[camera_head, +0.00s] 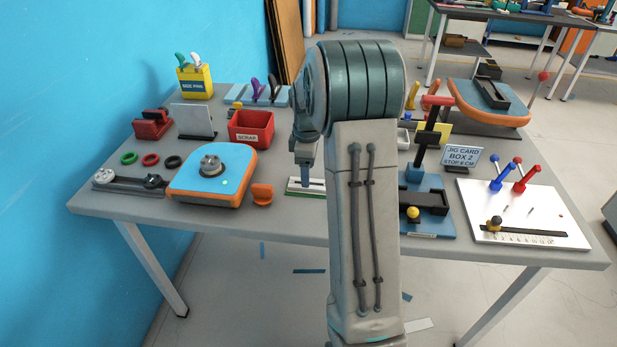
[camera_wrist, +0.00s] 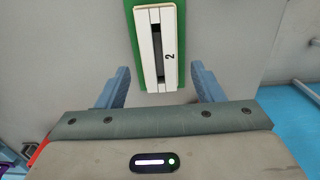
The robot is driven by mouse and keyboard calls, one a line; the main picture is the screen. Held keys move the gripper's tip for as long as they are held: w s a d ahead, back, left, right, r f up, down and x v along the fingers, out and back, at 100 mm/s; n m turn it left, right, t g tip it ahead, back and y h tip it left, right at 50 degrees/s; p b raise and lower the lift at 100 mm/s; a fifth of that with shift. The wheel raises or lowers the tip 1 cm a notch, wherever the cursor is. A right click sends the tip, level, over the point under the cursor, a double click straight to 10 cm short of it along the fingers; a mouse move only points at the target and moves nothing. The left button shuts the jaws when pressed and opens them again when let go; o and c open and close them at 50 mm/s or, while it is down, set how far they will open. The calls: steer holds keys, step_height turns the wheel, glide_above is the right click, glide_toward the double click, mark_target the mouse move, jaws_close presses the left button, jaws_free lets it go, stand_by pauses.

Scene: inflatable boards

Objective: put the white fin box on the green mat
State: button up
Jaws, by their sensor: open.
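The white fin box (camera_wrist: 171,72) is long and narrow, with a dark slot and a "2" on its right side. It lies on the green mat (camera_wrist: 182,25), with green showing along both sides in the wrist view. Its near end is about level with the mat's near edge. My gripper (camera_wrist: 160,68) is open, with one blue finger on each side of the box's near end and a gap on both sides. In the head view my gripper (camera_head: 308,178) points down over the mat area, and my arm hides part of it.
The blue-orange board (camera_head: 240,163) and an orange piece (camera_head: 262,194) stand left of my gripper. The red scrap bin (camera_head: 251,127) is behind them. Right of my arm are a blue jig (camera_head: 431,222), a card sign (camera_head: 461,157) and a white board (camera_head: 540,205).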

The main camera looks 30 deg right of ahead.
step_height(320, 180, up, 8)
steer(key=s+a+r+m+t, duration=0.1)
steer(key=s+a+r+m, duration=0.35)
steer(key=s+a, duration=0.5)
steer(key=s+a+f+m+t, duration=0.1)
steer(key=s+a+f+m, duration=0.1)
steer(key=s, duration=0.5)
steer(key=s+a+f+m, duration=0.1)
steer(key=s+a+m, duration=0.3)
steer(key=s, duration=0.4)
steer(key=shift+s+f+m+t, duration=0.3)
steer(key=shift+f+m+t, duration=0.05)
steer(key=shift+m+t, duration=0.1)
steer(key=shift+r+p, duration=0.7)
